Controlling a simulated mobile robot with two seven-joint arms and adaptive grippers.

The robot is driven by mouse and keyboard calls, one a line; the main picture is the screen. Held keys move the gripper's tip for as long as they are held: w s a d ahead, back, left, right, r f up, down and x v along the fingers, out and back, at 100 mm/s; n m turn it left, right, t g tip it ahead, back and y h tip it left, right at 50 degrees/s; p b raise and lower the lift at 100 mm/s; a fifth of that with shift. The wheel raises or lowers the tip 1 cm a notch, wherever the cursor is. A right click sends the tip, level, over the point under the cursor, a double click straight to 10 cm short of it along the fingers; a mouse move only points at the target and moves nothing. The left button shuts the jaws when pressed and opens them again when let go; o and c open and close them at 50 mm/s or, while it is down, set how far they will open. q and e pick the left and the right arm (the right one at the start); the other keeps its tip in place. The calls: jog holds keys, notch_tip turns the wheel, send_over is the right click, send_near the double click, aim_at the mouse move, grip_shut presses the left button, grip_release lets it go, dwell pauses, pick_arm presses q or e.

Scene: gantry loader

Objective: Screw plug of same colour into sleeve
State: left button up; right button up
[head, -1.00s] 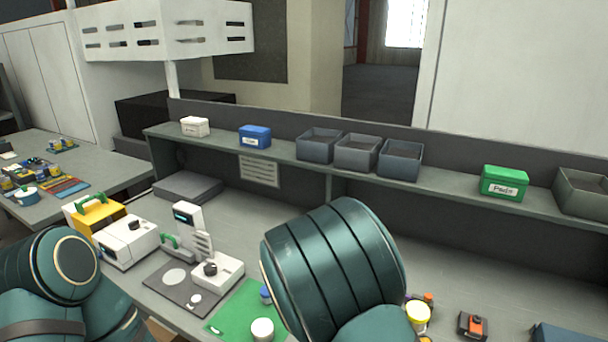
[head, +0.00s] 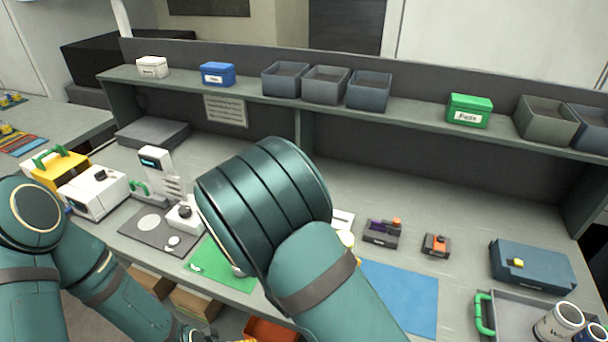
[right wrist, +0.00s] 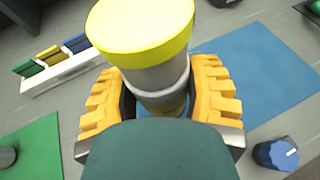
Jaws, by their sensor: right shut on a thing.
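My right gripper (right wrist: 160,108) is shut around the side of a pale grey cylinder with a yellow top (right wrist: 143,28). A white collar and a yellowish lower part show below the grey body; I cannot tell whether these are separate pieces. In the head view a bit of yellow (head: 346,238) shows beside my right arm, which hides the right gripper. Small green, yellow and blue pieces lie in a white rack (right wrist: 70,68) in the right wrist view. A blue knob-like piece (right wrist: 275,155) stands at lower right. My left gripper is hardly visible at the head view's bottom edge.
A green mat (head: 222,276) and a blue mat (head: 405,295) lie on the bench. A grey tray (head: 505,308) with labelled cylinders stands at right, below a blue-grey case (head: 532,264). Small orange-topped devices (head: 436,245) stand behind the blue mat. Bins line the shelf.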

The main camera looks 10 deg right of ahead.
jog(key=a+n+t+y, duration=0.1)
jog(key=a+n+y, duration=0.1)
jog(key=a, duration=0.2)
jog(key=w+a+f+n+t+y, duration=0.1)
jog(key=a+n+t+y, duration=0.1)
jog(key=a, duration=0.3)
jog(key=w+a+f+n+t+y, duration=0.1)
jog(key=a+n+t+y, duration=0.1)
jog(key=a+n+y, duration=0.2)
jog(key=shift+w+a, duration=0.1)
jog(key=shift+a, duration=0.45)
